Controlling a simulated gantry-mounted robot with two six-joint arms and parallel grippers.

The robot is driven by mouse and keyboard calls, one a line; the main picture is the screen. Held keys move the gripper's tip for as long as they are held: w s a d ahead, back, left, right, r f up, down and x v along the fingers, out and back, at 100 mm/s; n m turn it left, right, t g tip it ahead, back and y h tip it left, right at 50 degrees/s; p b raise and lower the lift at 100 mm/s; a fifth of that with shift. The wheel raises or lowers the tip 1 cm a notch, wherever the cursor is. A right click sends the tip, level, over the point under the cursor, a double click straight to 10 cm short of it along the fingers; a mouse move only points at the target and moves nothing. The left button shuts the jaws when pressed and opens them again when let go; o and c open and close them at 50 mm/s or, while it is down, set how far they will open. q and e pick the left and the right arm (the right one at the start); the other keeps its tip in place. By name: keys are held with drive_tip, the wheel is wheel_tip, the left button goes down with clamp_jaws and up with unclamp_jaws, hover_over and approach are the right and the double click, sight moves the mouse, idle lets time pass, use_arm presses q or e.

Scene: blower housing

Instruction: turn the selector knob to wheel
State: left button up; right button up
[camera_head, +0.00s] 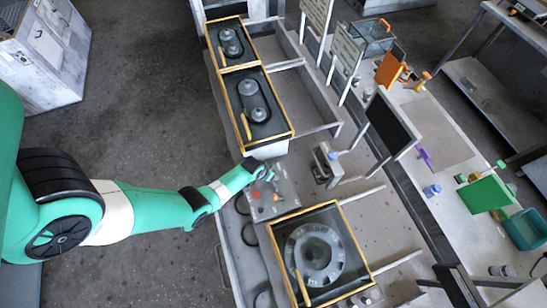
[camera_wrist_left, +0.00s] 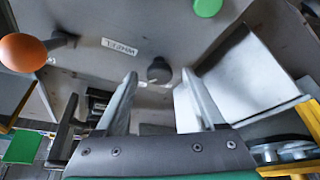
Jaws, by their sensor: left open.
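The dark round selector knob (camera_wrist_left: 159,70) sits on a grey panel (camera_wrist_left: 100,20) in the left wrist view. A small white label (camera_wrist_left: 119,46), upside down and appearing to read WHEEL, is beside it. My left gripper (camera_wrist_left: 159,78) is open, its two fingertips on either side of the knob in this view. I cannot tell whether they touch it. In the head view my left gripper (camera_head: 265,172) is over the far edge of the small control panel (camera_head: 287,187), and the knob there is hidden or too small to make out. My right gripper is not in view.
An orange ball handle (camera_wrist_left: 22,52) and a green button (camera_wrist_left: 207,7) are on the same panel. A wood-framed unit with a round dial-like part (camera_head: 315,255) stands near the panel. Two framed units with pulleys (camera_head: 255,105) stand beyond it.

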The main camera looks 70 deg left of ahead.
use_arm(q)
clamp_jaws()
idle(0.3)
idle(0.3)
drive_tip(key=m, duration=0.1)
drive_tip(key=m+h+b, duration=0.1)
drive_tip(key=m, duration=0.1)
drive_tip(key=m+h, duration=0.1)
drive_tip(key=m, duration=0.1)
drive_tip(key=shift+s+a+t, duration=0.1)
drive_tip(key=shift+a+t, duration=0.2)
drive_tip(key=shift+a+m+h, duration=0.15)
drive_tip(key=shift+m+h, duration=0.55)
drive_tip(key=shift+m, duration=1.4)
unclamp_jaws()
